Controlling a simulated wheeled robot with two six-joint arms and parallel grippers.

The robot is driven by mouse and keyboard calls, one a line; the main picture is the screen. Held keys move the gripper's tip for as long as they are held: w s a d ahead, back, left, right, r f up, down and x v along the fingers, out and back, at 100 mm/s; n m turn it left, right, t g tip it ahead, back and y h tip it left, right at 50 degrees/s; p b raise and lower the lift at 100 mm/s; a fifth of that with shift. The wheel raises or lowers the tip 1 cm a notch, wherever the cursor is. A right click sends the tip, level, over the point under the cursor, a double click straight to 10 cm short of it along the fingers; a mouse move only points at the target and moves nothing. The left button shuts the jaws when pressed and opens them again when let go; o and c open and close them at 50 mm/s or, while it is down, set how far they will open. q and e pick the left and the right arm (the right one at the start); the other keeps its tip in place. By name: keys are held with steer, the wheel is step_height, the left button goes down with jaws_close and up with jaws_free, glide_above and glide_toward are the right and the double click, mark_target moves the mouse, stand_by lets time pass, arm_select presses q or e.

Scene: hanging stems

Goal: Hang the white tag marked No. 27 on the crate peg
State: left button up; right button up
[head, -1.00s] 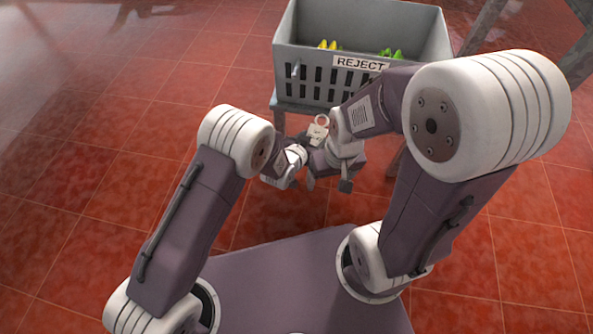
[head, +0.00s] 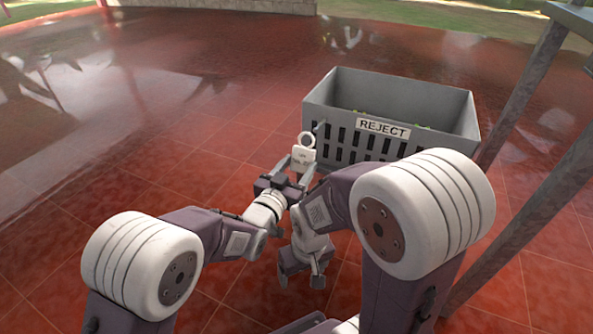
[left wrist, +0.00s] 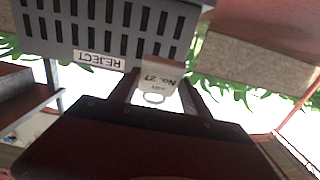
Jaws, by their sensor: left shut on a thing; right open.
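The white tag (head: 303,155) with a ring at its top is held upright in my left gripper (head: 300,163), which is shut on it. In the left wrist view the tag (left wrist: 158,78) appears upside down and reads No. 27, between the two fingers. The grey crate (head: 465,118) with a REJECT label stands just beyond. A small peg (head: 320,129) sticks out from the crate's front near its left end. The tag's ring is close to the peg in the head view, apart from it. My right gripper (head: 302,281) is open, empty and lower, pointing down.
The crate's REJECT label (head: 383,128) is on its front wall. Grey frame posts (head: 535,85) stand at the right. Red tiled floor (head: 190,110) is open at the left. Green and yellow items inside the crate are barely visible.

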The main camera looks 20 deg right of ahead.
arm_select(q)
steer(key=f+x, duration=0.1)
steer(key=x, duration=0.9)
steer(key=shift+f, duration=0.2)
stand_by(0.5)
stand_by(0.5)
steer(key=o, duration=1.5)
steer(key=shift+o, duration=0.2)
steer(key=shift+s+a, duration=0.1)
